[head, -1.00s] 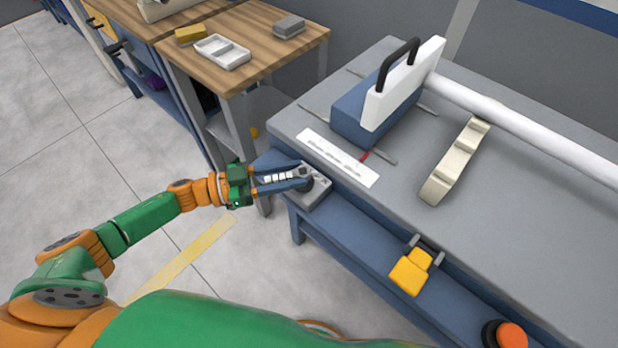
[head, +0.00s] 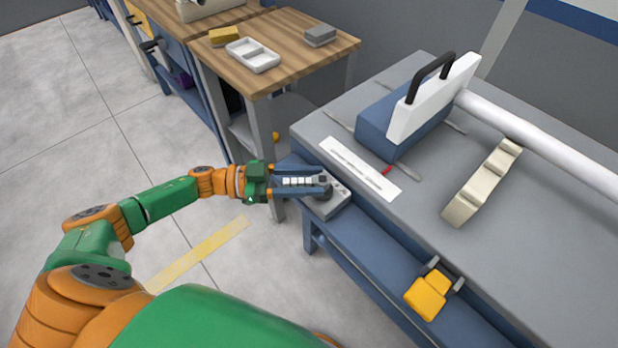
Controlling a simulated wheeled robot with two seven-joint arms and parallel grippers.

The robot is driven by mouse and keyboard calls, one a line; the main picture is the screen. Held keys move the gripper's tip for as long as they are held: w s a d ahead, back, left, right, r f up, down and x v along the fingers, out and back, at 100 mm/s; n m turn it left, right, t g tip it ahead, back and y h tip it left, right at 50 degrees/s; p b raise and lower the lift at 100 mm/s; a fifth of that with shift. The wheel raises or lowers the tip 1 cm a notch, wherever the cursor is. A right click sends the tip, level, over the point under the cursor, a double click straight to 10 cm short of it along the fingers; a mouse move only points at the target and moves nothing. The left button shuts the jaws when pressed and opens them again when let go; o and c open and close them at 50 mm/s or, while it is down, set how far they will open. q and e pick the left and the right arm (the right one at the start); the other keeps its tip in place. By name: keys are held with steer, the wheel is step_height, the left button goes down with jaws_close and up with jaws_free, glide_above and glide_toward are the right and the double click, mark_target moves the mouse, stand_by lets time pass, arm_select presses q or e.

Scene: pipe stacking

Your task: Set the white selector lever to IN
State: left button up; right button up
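The selector unit, a small grey plate (head: 336,202) with a dark round hub, sits at the near left corner of the workbench. A white segmented bar (head: 298,182), which looks like the selector lever, points left from the hub. My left gripper (head: 324,182) reaches in from the left with one blue finger on each side of this bar. The fingers are apart, and slim gaps seem to show beside the bar. Contact cannot be made out. The IN mark is not readable. My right gripper is not in view.
The grey workbench (head: 420,215) carries a blue block with a white plate (head: 432,98), a white pipe (head: 540,140), a cream bracket (head: 482,182) and a white label strip (head: 360,168). A yellow padlock-like piece (head: 427,295) hangs at its front. A wooden table (head: 285,65) stands behind left.

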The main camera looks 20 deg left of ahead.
arm_select(q)
steer(key=b+v, duration=0.2)
steer(key=v, duration=0.5)
steer(key=shift+a, duration=0.1)
